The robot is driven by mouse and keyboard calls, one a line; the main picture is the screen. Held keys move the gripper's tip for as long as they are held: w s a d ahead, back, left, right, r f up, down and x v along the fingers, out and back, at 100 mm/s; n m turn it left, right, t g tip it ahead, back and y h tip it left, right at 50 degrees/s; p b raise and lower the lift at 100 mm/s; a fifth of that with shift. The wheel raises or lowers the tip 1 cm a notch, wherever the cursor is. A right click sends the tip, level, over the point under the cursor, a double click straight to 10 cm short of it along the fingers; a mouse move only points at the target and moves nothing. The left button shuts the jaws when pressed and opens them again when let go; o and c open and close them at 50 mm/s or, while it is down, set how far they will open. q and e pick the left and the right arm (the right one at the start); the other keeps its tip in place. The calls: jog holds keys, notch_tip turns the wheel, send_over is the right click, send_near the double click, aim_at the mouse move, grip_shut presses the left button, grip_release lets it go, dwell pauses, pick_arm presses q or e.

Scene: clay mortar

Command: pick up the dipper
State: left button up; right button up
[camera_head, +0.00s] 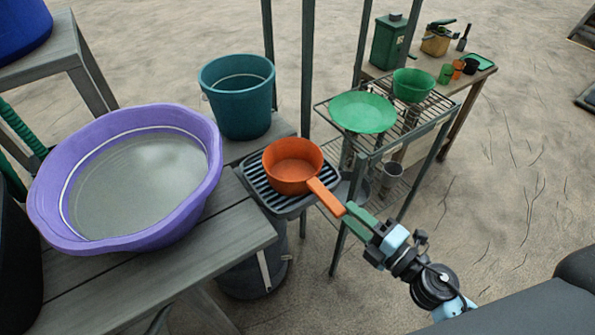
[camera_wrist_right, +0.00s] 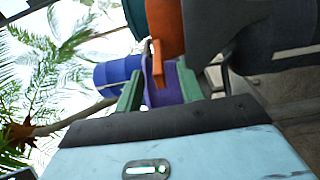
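The dipper is an orange round pan (camera_head: 293,164) with a straight handle. It sits upright on a dark slatted rack, its handle pointing toward the lower right. My right gripper (camera_head: 350,214) is at the handle's free end in the head view. In the right wrist view the green fingers of the right gripper (camera_wrist_right: 158,85) stand apart, with the dipper's handle (camera_wrist_right: 157,62) showing between their tips and gaps on both sides. Contact is not visible. My left gripper is not in view.
A purple basin of water (camera_head: 40,205) stands on the grey wooden bench (camera_head: 215,245), left of the rack (camera_head: 258,188). A teal bucket (camera_head: 240,108) is behind. A wire shelf (camera_head: 430,112) holds a green plate (camera_head: 362,111) and a green bowl (camera_head: 413,84). Open sandy floor lies right.

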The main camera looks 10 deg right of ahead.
aim_at(330, 193)
jog(key=shift+r+p+x, duration=0.2)
jog(key=shift+p+x, duration=0.5)
jog(key=shift+x, duration=3.2)
jog(key=shift+d, duration=0.1)
grip_shut()
